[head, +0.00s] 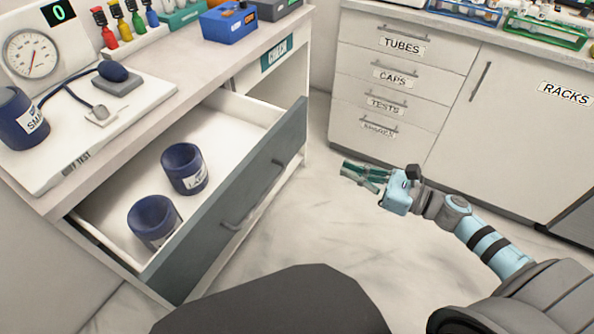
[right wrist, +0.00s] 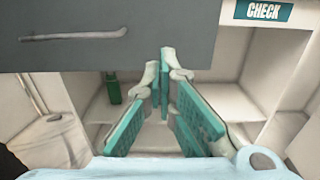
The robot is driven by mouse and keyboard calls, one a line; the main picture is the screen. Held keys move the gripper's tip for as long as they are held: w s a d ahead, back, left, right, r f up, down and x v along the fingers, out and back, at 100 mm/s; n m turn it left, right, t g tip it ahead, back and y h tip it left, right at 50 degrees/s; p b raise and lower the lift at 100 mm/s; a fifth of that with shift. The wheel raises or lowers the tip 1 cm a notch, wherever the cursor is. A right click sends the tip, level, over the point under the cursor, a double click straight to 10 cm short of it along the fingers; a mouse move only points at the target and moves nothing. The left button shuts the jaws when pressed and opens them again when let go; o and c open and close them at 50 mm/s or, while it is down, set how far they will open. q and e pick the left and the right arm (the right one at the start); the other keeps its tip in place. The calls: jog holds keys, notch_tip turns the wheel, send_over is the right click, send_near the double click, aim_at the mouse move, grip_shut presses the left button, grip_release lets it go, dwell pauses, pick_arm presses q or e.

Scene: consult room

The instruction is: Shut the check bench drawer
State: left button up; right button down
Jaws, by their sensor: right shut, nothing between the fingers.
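The check bench drawer (head: 222,222) is pulled open, its grey front standing well out from the bench under the CHECK label (head: 276,54). Two dark blue cuffs, one (head: 185,168) farther back and one (head: 154,220) nearer, stand inside it. My right gripper (head: 347,171) is shut and empty, out over the floor to the right of the drawer front, apart from it. In the right wrist view the grey drawer front (right wrist: 180,40) with its handle (right wrist: 75,36) fills the top, beyond the teal-padded fingers (right wrist: 163,72). My left gripper is not in view.
The bench top holds a gauge board (head: 40,55), a dark blue cuff (head: 20,118) and a blue box (head: 229,22). Labelled drawers and a RACKS cupboard (head: 505,130) stand opposite. Floor (head: 300,225) between is clear. A green bottle (right wrist: 112,90) stands in the open shelf below.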

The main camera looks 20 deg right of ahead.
aim_at(287, 145)
jog(key=x, duration=0.9)
jog(key=p+x, duration=0.1)
jog(key=x, duration=0.3)
jog(key=shift+w+a+r, duration=0.25)
jog(key=shift+r, duration=0.05)
